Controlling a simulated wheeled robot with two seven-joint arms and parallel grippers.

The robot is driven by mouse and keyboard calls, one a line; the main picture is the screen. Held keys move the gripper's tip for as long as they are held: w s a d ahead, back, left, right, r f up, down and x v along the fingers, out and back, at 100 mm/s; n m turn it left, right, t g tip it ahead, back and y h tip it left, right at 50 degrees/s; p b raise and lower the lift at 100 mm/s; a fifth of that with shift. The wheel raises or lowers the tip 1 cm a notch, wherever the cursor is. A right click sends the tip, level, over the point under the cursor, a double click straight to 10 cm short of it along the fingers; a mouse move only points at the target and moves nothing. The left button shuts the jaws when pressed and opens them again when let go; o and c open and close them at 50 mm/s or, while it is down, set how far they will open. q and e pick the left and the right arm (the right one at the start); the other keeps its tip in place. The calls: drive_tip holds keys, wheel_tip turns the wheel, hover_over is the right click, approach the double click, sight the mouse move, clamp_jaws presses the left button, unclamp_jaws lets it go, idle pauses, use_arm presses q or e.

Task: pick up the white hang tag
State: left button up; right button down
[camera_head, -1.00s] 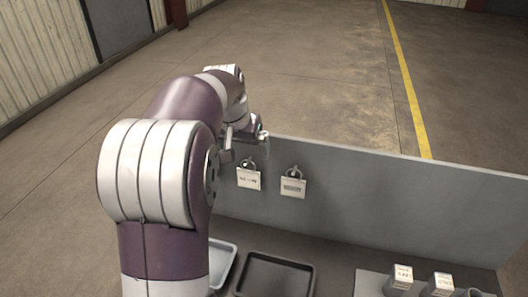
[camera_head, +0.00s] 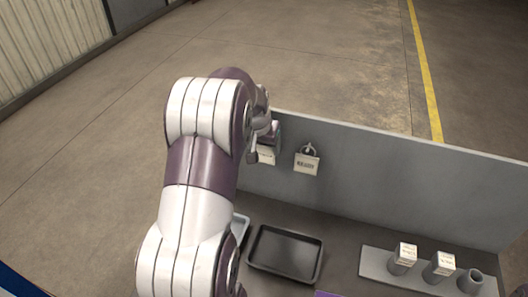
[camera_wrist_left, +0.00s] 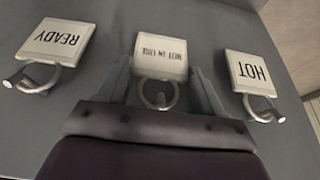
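Three white hang tags hang by rings from hooks on a grey upright panel. The left wrist view shows them upside down: the NOT IN USE tag (camera_wrist_left: 160,57) in the middle, the READY tag (camera_wrist_left: 56,40) at left and the HOT tag (camera_wrist_left: 250,72) at right. My left gripper (camera_wrist_left: 160,75) is open, with one finger on each side of the middle tag; contact is not clear. In the head view my left gripper (camera_head: 264,143) partly covers one tag (camera_head: 266,155). Another tag (camera_head: 307,163) hangs clear to its right. The third tag is hidden there. My right gripper is not in view.
In front of the panel (camera_head: 400,180) lie a black tray (camera_head: 287,229) and a partly hidden pale tray (camera_head: 240,226). A grey rack (camera_head: 376,265) at right bears labelled blocks (camera_head: 403,258) and an open cylinder (camera_head: 471,281). Floor beyond the panel is clear.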

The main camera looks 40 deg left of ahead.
use_arm(q)
drive_tip(key=shift+c, duration=1.3)
drive_tip(key=shift+r, duration=0.1)
drive_tip(key=s+d+b, duration=0.2)
drive_tip(key=s, duration=0.6)
drive_tip(key=s+d+r+b, duration=0.1)
drive_tip(key=s+d+b, duration=0.1)
drive_tip(key=s, duration=0.7)
drive_tip(key=shift+s+d+r, duration=0.15)
drive_tip(key=shift+d+r, duration=0.05)
drive_tip(key=shift+d, duration=0.5)
drive_tip(key=shift+r, duration=0.1)
